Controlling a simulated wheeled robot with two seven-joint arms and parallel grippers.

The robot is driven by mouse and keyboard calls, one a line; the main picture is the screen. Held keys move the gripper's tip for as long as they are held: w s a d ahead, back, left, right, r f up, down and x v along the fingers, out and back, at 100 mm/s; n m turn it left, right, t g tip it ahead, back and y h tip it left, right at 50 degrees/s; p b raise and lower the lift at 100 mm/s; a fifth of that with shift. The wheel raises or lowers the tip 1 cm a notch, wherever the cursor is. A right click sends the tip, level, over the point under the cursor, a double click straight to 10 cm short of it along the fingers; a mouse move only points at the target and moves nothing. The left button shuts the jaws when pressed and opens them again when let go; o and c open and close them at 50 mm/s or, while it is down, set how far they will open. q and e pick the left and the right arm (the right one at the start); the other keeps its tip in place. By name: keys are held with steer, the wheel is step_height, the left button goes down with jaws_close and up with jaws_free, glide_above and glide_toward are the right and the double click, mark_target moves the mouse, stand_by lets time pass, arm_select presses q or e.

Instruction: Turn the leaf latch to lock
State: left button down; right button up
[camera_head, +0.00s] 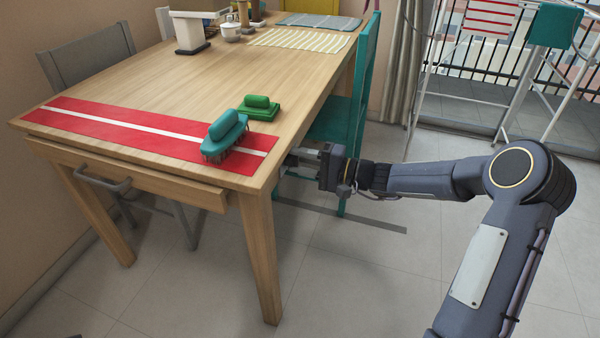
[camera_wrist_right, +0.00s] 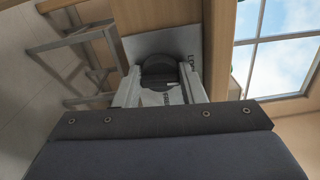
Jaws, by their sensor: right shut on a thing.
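The latch shows in the right wrist view as a dark round knob (camera_wrist_right: 158,70) on a grey plate (camera_wrist_right: 180,38) fixed to the wooden table side. Lettering on the plate is partly covered and cannot be read fully. My right gripper (camera_wrist_right: 162,86) is shut on the knob, with one pale finger at each side. In the head view my right gripper (camera_head: 292,160) reaches in from the right to the table's right side, below the top. My left gripper is not in view.
The wooden table (camera_head: 130,85) carries a red runner (camera_head: 90,125), a teal brush (camera_head: 225,130) and a green brush (camera_head: 260,107). A teal chair (camera_head: 352,100) stands close behind my right gripper. A drying rack (camera_head: 540,90) stands at the right.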

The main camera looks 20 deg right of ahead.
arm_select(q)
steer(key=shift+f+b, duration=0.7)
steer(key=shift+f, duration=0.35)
arm_select(e)
steer(key=shift+f+n, duration=0.1)
steer(key=shift+n, duration=0.5)
steer(key=o, duration=1)
steer(key=shift+d, duration=0.1)
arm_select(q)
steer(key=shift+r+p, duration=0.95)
arm_select(e)
steer(key=v, duration=0.7)
steer(key=shift+s+d, duration=0.25)
steer(key=shift+d, duration=0.05)
steer(key=shift+a, duration=0.1)
